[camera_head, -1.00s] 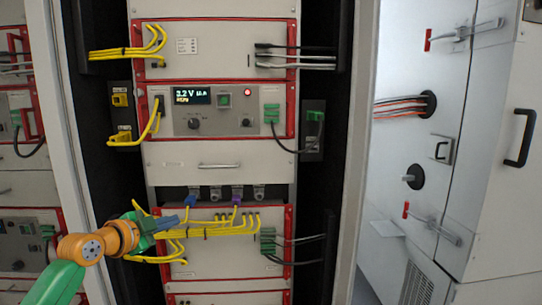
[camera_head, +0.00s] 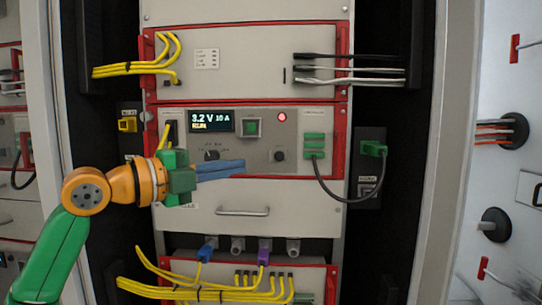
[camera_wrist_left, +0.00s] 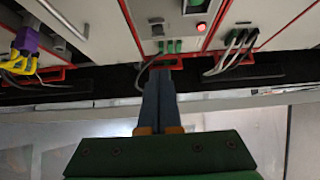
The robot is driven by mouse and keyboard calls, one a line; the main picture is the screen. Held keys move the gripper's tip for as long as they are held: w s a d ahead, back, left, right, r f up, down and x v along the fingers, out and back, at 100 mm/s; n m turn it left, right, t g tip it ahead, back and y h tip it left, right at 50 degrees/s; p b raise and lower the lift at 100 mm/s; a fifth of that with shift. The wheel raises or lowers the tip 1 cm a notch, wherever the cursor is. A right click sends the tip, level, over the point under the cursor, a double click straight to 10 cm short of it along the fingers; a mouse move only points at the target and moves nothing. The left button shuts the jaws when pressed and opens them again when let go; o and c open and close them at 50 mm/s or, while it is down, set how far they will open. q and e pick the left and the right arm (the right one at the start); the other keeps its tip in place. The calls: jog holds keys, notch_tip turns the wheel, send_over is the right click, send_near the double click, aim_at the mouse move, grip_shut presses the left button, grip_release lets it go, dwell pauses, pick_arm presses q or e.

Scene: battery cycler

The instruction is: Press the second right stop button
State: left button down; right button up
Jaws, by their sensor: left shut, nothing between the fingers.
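A round red lit button (camera_head: 282,117) sits on the upper right of the grey display panel (camera_head: 262,152). It also shows in the left wrist view (camera_wrist_left: 201,27), top right of the fingers. A square green button (camera_head: 250,127) is left of it, beside the display (camera_head: 211,121) reading 3.2 V. My left gripper (camera_head: 242,167) comes in from the left with its blue fingers together and empty. In the head view its tips overlap the panel's lower part, below and left of the red button. I cannot tell any contact. My right gripper is out of view.
A black knob (camera_head: 280,155) and a green connector (camera_head: 314,145) with a black cable are near the red button. Yellow cables (camera_head: 200,290) cross the lower unit. A drawer handle (camera_head: 242,211) juts out below the panel.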

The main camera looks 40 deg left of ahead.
pick_arm(q)
jog(key=p, duration=0.6)
send_near(284, 156)
jog(key=w+d, duration=0.3)
jog(key=d, duration=0.1)
jog(key=shift+w+a+r+p, duration=0.2)
jog(key=shift+w+a+p, duration=0.3)
jog(key=shift+w+a, duration=0.5)
jog(key=shift+w+a+f, duration=0.25)
jog(key=shift+w+a, duration=0.1)
jog(key=shift+a, duration=0.1)
jog(key=shift+d, duration=0.1)
